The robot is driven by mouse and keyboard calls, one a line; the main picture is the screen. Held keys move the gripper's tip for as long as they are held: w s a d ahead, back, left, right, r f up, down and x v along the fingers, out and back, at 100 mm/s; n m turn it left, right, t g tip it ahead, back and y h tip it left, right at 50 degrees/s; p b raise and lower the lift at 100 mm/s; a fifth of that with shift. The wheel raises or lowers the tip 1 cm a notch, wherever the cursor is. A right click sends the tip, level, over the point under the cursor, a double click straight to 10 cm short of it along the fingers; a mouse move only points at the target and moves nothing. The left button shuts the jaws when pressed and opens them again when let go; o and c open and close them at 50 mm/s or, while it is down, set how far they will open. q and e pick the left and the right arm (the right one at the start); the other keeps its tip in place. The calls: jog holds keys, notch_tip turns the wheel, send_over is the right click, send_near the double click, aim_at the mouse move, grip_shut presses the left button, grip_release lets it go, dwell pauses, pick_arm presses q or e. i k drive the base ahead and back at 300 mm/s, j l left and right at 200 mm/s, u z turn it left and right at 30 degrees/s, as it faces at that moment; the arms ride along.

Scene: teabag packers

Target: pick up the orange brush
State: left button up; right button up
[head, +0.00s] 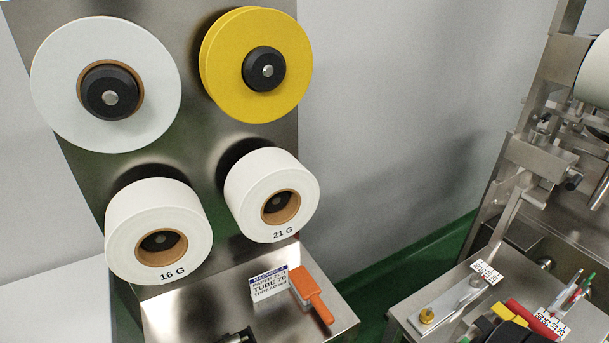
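The orange brush (312,293) lies on the metal shelf (200,310) of the near machine, close to the shelf's right edge. Its wide head is toward the back and its handle points to the front right. It leans against or sits right beside a white label card (268,285) reading "TUBE 70"; I cannot tell if they touch.
White rolls marked 16 G (130,215) and 21 G (255,178) overhang the shelf. A white disc (150,60) and yellow disc (228,70) are above. At right, a second metal table (405,305) holds colored items and pens (572,290). A gap with green floor separates them.

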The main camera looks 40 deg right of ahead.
aim_at(308, 291)
jog(key=z, duration=1.2)
